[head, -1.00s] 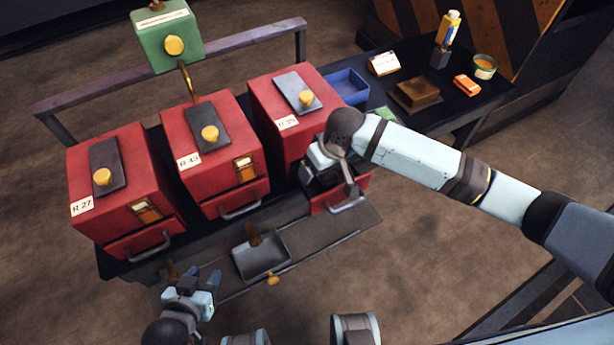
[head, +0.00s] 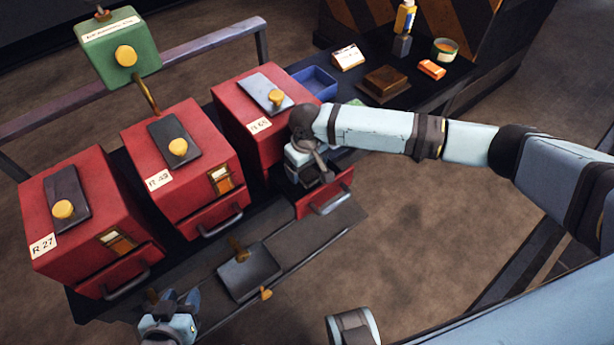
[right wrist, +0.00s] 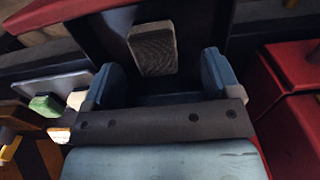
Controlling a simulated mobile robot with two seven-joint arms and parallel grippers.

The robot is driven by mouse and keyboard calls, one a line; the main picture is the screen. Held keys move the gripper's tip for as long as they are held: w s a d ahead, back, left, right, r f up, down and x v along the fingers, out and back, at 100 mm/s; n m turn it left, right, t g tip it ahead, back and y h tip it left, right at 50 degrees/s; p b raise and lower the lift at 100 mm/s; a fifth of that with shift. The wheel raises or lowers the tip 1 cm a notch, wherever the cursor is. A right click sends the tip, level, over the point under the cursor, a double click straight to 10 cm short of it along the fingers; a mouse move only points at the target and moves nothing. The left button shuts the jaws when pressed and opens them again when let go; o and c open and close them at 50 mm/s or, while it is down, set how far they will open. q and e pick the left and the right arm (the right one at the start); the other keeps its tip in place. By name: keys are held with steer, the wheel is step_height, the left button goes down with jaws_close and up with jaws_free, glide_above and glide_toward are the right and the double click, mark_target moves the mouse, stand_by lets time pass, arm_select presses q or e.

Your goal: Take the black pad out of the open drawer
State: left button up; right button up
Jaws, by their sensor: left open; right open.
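The open drawer (head: 341,197) sticks out of the red box on the right, the third in the row. My right gripper (head: 308,180) reaches down into it and hides its inside in the head view. In the right wrist view, a dark, ribbed pad with pale edges (right wrist: 154,50) shows between the two blue fingers of my right gripper (right wrist: 160,80). The fingers are apart, one on each side, with visible gaps to the pad. I cannot tell how deep they reach beside it. My left gripper (head: 172,303) is open and empty near the bench's front edge.
A grey tray (head: 250,272) lies on the front ledge. A blue bin (head: 314,82) and brown block (head: 384,84) are behind. A green box (head: 115,50) stands at back left.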

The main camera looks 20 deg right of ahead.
mark_target(308, 173)
steer(key=f, duration=0.3)
steer(key=f+b, duration=0.1)
steer(key=f, duration=0.1)
steer(key=shift+w+d, duration=0.2)
steer(key=shift+d, duration=0.1)
steer(key=c, duration=1.1)
